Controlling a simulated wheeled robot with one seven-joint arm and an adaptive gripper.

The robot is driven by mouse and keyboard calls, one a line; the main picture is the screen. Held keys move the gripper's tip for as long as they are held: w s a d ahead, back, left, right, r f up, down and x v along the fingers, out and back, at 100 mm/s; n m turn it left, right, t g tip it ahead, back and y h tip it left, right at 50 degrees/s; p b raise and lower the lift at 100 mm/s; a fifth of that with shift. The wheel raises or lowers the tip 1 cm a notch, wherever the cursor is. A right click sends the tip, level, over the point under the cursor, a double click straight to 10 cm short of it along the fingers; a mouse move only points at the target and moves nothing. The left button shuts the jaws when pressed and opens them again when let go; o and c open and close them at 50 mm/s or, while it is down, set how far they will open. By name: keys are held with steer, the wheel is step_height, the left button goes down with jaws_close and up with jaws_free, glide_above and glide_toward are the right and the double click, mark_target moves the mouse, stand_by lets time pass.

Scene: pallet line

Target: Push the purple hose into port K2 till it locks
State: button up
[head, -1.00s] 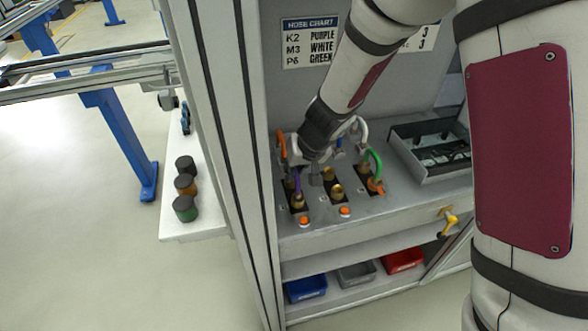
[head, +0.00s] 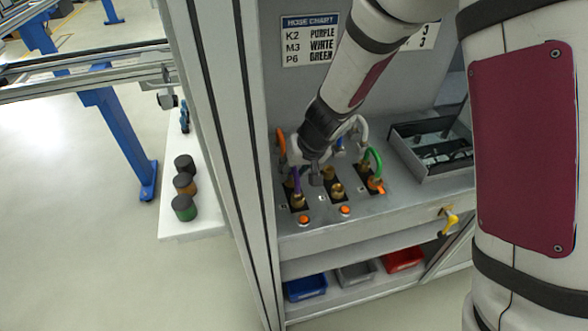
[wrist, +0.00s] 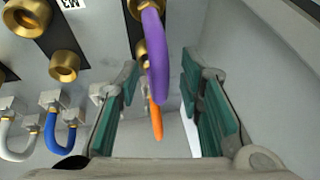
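The purple hose (head: 297,185) rises from the brass fitting in the left column of the panel, beside my gripper (head: 312,176). The hose chart (head: 309,41) pairs K2 with purple.
An orange hose (wrist: 154,115) lies beyond the purple one. White (wrist: 18,150) and blue (wrist: 60,135) hoses are to the left. A green hose (head: 376,160) stands at the panel's right, near a grey tray (head: 403,158). Orange buttons (head: 304,220) line the front.

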steer(key=shift+r, duration=0.1)
steer(key=s+d+r, duration=0.6)
steer(key=s+r, duration=0.1)
steer(key=r, duration=0.4)
steer(key=s+d+r, duration=0.6)
steer(key=s+r, duration=0.1)
steer(key=r, duration=0.4)
steer(key=s+d+r+m+t+h, duration=0.1)
steer(key=s+d+r+m+h, duration=0.1)
steer(key=s+d, duration=0.6)
steer(key=s+r+h, duration=0.1)
steer(key=s, duration=0.2)
steer(key=shift+s+r+m+t, duration=0.15)
steer(key=shift+r+m+t, duration=0.15)
steer(key=shift+m, duration=0.1)
